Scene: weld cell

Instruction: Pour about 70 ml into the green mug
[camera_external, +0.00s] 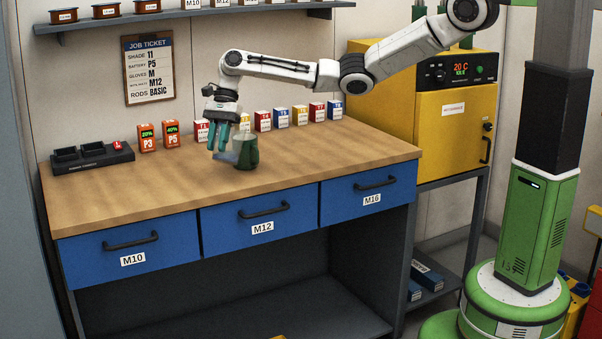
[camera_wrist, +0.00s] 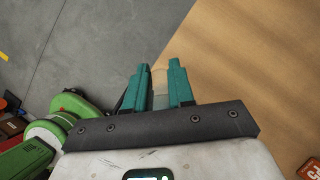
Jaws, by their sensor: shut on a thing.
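The green mug (camera_external: 247,151) is dark green and stands on the wooden workbench, near the middle of its top in the external view. My gripper (camera_external: 224,141) hangs just left of the mug, its teal fingers pointing down. It is shut on a small grey-blue vessel (camera_external: 229,157), which looks tilted and overlaps the mug's left side in the picture. I cannot tell whether they touch or whether liquid is flowing. In the wrist view, a pale see-through part of the vessel (camera_wrist: 160,88) shows between the fingertips of my gripper (camera_wrist: 160,74). The mug cannot be made out there.
Behind the mug, several small coloured boxes (camera_external: 264,121) stand in a row along the wall. Two orange batteries (camera_external: 171,134) and a black charger (camera_external: 93,158) are at the left. A yellow oven (camera_external: 453,125) stands right of the bench (camera_external: 330,163). The bench's front is clear.

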